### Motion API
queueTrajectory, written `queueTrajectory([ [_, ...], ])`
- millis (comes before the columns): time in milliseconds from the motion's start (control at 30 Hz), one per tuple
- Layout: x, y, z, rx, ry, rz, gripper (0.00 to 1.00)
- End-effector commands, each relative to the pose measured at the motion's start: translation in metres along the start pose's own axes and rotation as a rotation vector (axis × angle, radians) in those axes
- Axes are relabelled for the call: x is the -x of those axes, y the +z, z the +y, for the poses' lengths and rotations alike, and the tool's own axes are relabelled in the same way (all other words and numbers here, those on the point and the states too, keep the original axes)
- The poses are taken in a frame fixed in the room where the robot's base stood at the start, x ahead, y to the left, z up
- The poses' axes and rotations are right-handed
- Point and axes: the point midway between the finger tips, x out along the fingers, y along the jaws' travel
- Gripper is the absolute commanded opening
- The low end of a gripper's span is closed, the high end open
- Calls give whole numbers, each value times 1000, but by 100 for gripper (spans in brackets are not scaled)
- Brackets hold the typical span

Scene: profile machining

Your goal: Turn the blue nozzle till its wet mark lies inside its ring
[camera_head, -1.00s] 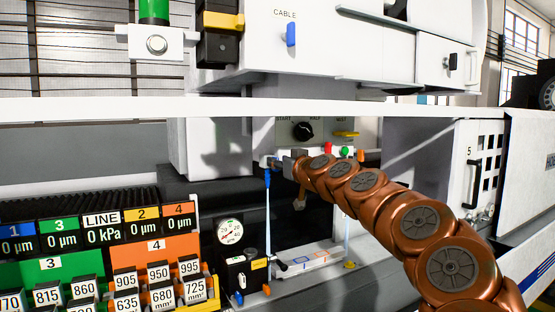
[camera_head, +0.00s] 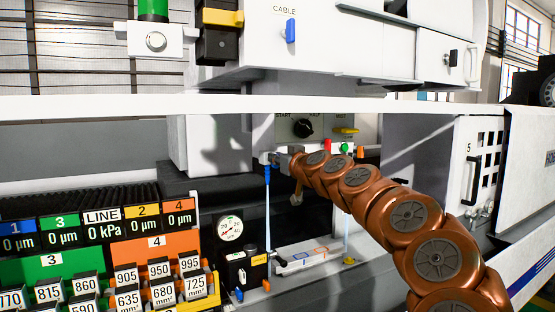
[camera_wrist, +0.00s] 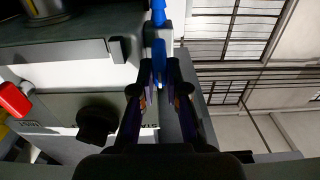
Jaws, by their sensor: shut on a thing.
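The blue nozzle (camera_wrist: 158,50) stands between my finger tips in the wrist view. My gripper (camera_wrist: 158,75) is shut on it. In the head view my gripper (camera_head: 284,160) is at the left end of the bar under the control panel, and a thin pale-blue jet (camera_head: 268,215) runs down beside it. The jet drops towards the machine floor left of a white plate (camera_head: 302,256) with blue and orange marks. The wet mark and its ring are too small to tell apart.
An orange nozzle (camera_head: 361,152) sits on the right, with a second jet (camera_head: 346,222) below it. A black box with a dial gauge (camera_head: 230,229) stands left of the plate. A black knob (camera_head: 303,128) is on the panel above. A white beam (camera_head: 300,105) crosses overhead.

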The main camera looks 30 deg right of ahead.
Motion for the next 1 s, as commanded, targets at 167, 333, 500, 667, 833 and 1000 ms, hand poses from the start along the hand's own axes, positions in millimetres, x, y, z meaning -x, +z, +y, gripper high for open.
queueTrajectory([
  [167,0,0,-1,0,0,0,0],
  [333,0,0,-1,0,-1,0,0],
  [500,-1,0,-1,3,-1,1,0],
  [667,-1,3,0,20,1,2,0],
  [833,0,3,0,61,3,5,0],
  [1000,0,4,-1,106,4,6,0],
])
